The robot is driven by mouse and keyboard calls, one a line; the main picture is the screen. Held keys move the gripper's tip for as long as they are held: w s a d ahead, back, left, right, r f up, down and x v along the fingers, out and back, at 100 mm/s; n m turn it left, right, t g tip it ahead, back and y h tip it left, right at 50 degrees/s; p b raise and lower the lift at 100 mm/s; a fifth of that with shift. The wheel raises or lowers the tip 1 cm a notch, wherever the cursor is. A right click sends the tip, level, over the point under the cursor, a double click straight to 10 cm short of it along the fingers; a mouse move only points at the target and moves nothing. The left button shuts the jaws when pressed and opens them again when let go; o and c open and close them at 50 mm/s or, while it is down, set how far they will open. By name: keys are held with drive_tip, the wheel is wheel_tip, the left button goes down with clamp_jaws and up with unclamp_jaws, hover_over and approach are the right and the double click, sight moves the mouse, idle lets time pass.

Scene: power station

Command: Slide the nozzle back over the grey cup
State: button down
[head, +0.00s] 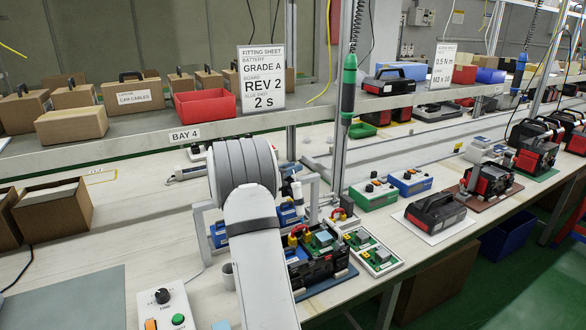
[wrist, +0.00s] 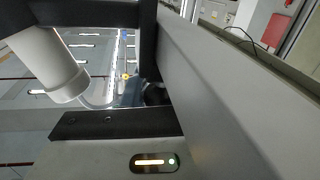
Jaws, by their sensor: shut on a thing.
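The grey cup (head: 228,277) stands on the bench just left of my arm in the head view. The nozzle unit has a white barrel (head: 296,190), showing just right of my arm between the posts of a grey frame (head: 315,198). A white cylinder, seemingly that barrel, fills the upper left of the wrist view (wrist: 50,65). My gripper (wrist: 151,92) shows there as dark fingers, shut on a small dark part that seems to belong to the nozzle unit. The exact grip is hard to see. In the head view my arm hides the gripper and the nozzle's tip.
A control box (head: 165,308) with a knob and buttons stands left of the cup. Green boards (head: 373,252) lie in a tray on the right, beside a black battery case (head: 318,268). A long grey beam (wrist: 220,90) crosses the wrist view.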

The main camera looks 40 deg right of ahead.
drive_tip(key=w+a+p, duration=0.1)
drive_tip(key=a, duration=0.3)
drive_tip(key=w+a, duration=0.2)
drive_tip(key=a, duration=0.3)
drive_tip(key=w+a+p, duration=0.1)
drive_tip(key=a, duration=0.3)
drive_tip(key=shift+w+a+p, duration=0.15)
drive_tip(key=shift+p, duration=0.2)
drive_tip(key=c, duration=1.2)
unclamp_jaws()
drive_tip(key=shift+o, duration=0.2)
drive_tip(key=a, duration=0.7)
drive_tip(key=shift+w+a+b, duration=0.35)
drive_tip(key=shift+w, duration=0.05)
